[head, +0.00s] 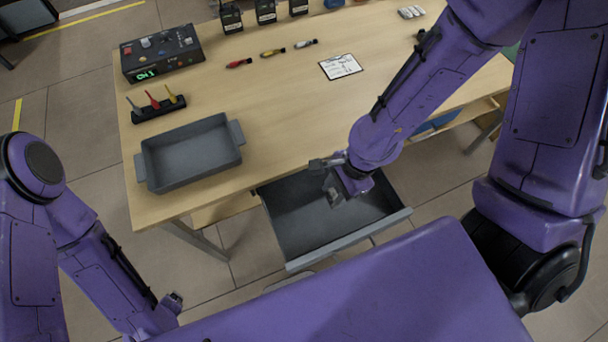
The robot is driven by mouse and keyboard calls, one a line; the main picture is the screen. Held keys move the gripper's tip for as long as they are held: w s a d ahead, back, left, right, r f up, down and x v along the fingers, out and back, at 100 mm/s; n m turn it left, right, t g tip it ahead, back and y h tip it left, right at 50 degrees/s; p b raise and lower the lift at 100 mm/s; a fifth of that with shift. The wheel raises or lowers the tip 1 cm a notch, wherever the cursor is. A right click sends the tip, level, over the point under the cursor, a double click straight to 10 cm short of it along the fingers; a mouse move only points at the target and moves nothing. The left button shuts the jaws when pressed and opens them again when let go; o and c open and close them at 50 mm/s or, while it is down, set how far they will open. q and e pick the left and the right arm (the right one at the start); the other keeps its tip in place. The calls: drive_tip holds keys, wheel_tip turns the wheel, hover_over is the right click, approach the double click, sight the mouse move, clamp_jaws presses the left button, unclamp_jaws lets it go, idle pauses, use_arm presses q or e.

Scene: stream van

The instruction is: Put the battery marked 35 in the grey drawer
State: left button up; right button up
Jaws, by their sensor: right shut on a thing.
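The grey drawer (290,220) is pulled open below the table's front edge. My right gripper (333,196) points down over the inside of the drawer, shut on a small grey thing that its fingers mostly hide. I cannot read any marking on it, so I cannot tell whether it is the battery marked 35. Several black block-shaped things with labels, one of them a black block (231,19), stand at the table's back edge; their markings are too small to read. My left gripper (174,298) is low at the left, away from the table, its fingers too small to judge.
An empty grey tray (190,150) with side handles sits at the table's front left. Behind it are a tool rack (157,107) and a black control box (162,52). A white printed card (340,66) and three small coloured connectors lie farther back. The table middle is clear.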

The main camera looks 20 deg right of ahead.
drive_tip(key=a+f+b, duration=0.1)
drive_tip(key=b, duration=0.4)
drive_tip(key=shift+s+f, duration=0.1)
drive_tip(key=b, duration=0.1)
drive_tip(key=w+b, duration=0.1)
drive_tip(key=b, duration=0.1)
drive_tip(key=shift+w+f, duration=0.25)
drive_tip(key=shift+f, duration=0.1)
drive_tip(key=w+a+f, duration=0.1)
drive_tip(key=w+f, duration=0.1)
drive_tip(key=w+a+f, duration=0.2)
drive_tip(key=w, duration=0.1)
drive_tip(key=w+a+f+b, duration=0.1)
drive_tip(key=w+a+f, duration=0.1)
drive_tip(key=shift+w+f, duration=0.15)
drive_tip(key=shift+f, duration=0.25)
drive_tip(key=x, duration=0.2)
drive_tip(key=shift+d+f+b, duration=0.1)
drive_tip(key=shift+f+b, duration=0.2)
drive_tip(key=shift+f, duration=0.1)
drive_tip(key=shift+w+f, duration=0.15)
drive_tip(key=shift+f, duration=0.15)
use_arm(q)
wheel_tip(320, 180, down, 12)
drive_tip(key=s, duration=0.1)
drive_tip(key=shift+r, duration=0.15)
drive_tip(key=shift+s+a, duration=0.1)
use_arm(e)
drive_tip(key=shift+f, duration=0.1)
